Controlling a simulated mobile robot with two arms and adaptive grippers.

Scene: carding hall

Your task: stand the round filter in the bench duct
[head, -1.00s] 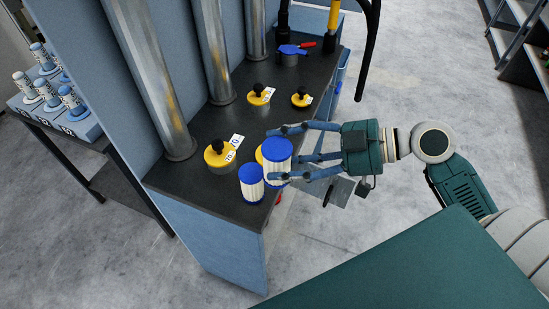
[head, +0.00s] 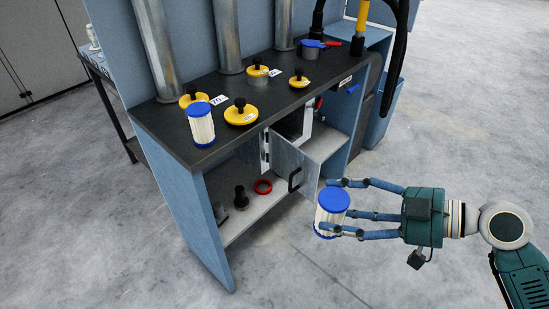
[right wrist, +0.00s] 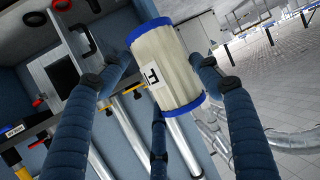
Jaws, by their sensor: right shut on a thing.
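The round filter (head: 331,218), a pleated white cylinder with blue end rims, is held by my right gripper (head: 342,208). Its fingers close around it in the air, in front and to the right of the bench. In the right wrist view the filter (right wrist: 165,70) shows a label with a black letter, partly cut off. The bench duct (head: 291,122) seems to be the square metal opening under the bench top. Its grey door (head: 290,163) with a black handle stands open, and the door hides part of the opening. My left gripper is not in view.
A second blue-capped filter (head: 201,130) stands on the dark bench top (head: 180,125) among several yellow caps with black knobs. The floor in front is free.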

